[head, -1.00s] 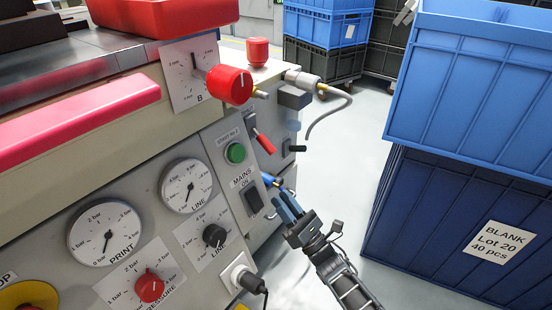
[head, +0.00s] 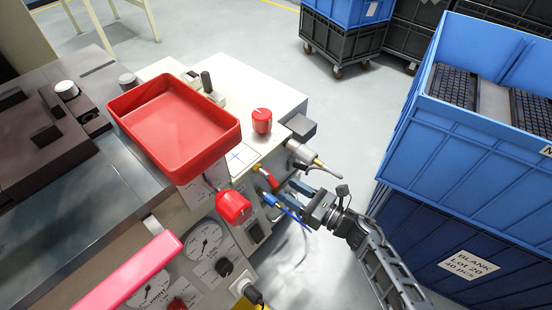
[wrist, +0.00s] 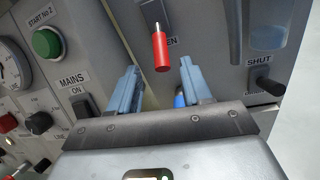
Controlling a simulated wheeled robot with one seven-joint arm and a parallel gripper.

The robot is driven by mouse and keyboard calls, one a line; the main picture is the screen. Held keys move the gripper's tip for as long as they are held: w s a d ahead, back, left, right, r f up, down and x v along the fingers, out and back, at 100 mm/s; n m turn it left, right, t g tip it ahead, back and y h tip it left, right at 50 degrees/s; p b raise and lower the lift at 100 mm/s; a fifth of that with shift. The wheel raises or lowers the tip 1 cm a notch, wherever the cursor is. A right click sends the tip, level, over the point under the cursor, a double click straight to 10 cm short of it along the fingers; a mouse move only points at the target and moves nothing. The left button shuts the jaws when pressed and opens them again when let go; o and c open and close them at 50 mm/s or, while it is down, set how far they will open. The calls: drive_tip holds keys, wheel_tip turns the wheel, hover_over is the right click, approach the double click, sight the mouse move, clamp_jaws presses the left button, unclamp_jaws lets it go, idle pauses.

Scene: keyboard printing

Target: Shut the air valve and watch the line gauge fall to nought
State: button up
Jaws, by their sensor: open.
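The air valve's red lever (head: 268,177) is on the side panel of the machine. In the wrist view the red lever (wrist: 160,50) hangs down from a metal stem, beside a partly hidden label ending in "EN". A "SHUT" label (wrist: 259,60) is to its right. My gripper (head: 287,195) is open at the panel. In the wrist view its fingertips (wrist: 160,69) stand either side of the lever's lower end; contact cannot be told. The line gauge (head: 205,240) is on the front panel; its needle is too small to read.
A blue piece (wrist: 180,98) shows between the fingers. A black-handled lever (wrist: 268,85) is right of them. The red knob (head: 233,207) and red tray (head: 180,120) jut out nearby. Stacked blue crates (head: 400,150) stand right of my arm. Grey floor lies between.

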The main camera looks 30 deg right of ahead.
sight(276, 182)
drive_tip(key=shift+w+a, duration=0.1)
drive_tip(key=shift+w, duration=0.35)
drive_tip(key=x, duration=0.6)
drive_tip(key=shift+w+a, duration=0.15)
drive_tip(key=shift+w, duration=0.2)
clamp_jaws()
